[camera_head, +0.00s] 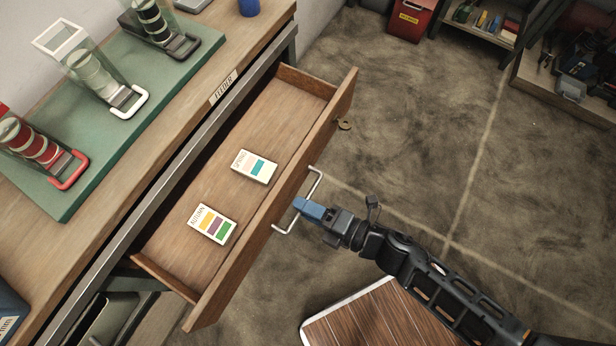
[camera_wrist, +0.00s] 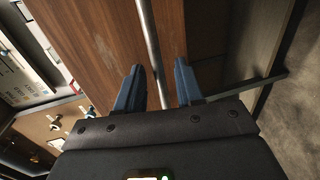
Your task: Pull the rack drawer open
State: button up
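The wooden rack drawer (camera_head: 285,112) stands pulled out from under the bench in the head view. Its front (camera_wrist: 95,40) fills the left and middle of the wrist view. A pale metal bar handle (camera_head: 317,183) is on the front; it shows in the wrist view (camera_wrist: 152,55) as a rod. My gripper (camera_head: 299,204) is at the middle of the handle. In the wrist view, its blue fingers (camera_wrist: 160,72) are apart, one on each side of the rod, with a clear gap to the right finger. Whether the left finger touches the rod is unclear.
Two small labelled boxes (camera_head: 255,166) (camera_head: 212,223) lie in the drawer. The bench top (camera_head: 215,60) bears a green mat (camera_head: 165,75) with several tape holders. A wooden surface (camera_head: 365,320) is below my arm.

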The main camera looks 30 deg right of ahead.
jog(key=v, duration=0.7)
jog(key=shift+s+d, duration=0.25)
jog(key=shift+s, duration=0.05)
jog(key=shift+r, duration=0.1)
